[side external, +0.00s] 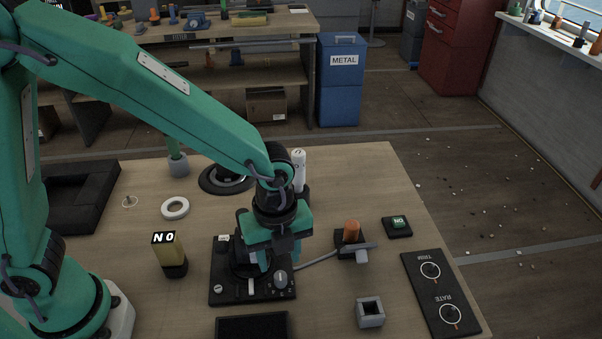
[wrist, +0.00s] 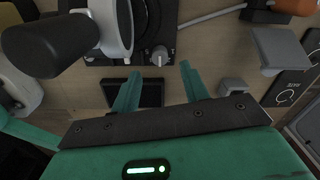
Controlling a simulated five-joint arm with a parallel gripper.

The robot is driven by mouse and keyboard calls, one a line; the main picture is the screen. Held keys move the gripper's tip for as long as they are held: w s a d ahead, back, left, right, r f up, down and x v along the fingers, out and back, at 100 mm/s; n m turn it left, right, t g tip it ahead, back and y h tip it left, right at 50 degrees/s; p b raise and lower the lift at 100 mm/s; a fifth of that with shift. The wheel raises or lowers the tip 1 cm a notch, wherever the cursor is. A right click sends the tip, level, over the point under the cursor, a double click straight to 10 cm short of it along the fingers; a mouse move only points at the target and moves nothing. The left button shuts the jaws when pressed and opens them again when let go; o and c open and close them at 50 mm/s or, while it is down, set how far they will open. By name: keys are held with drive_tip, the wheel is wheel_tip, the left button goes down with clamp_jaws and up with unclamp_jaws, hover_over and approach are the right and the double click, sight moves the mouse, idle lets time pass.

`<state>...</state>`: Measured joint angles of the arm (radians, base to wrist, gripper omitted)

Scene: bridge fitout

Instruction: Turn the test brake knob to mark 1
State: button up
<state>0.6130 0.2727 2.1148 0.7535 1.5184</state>
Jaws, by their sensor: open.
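A small grey knob (side external: 280,278) sits at the front right of a black panel (side external: 222,292) on the wooden table. It also shows in the wrist view (wrist: 159,56), with a pale pointer line on it; the marks around it are too small to read. My gripper (side external: 268,262) is over the panel, pointing down, close to the knob. In the wrist view my gripper (wrist: 159,70) is open, with one green finger on each side and the knob just beyond the gap between the tips. I cannot see either finger touching the knob.
A large black handle (wrist: 50,46) with a pale disc stands beside the knob. A cable runs right to a black block with an orange cylinder (side external: 352,230). A grey square socket (side external: 370,313) and a yellow "NO" post (side external: 168,255) stand nearby.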

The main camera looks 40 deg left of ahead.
sight(280, 275)
drive_tip(key=shift+f, duration=2.7)
clamp_jaws()
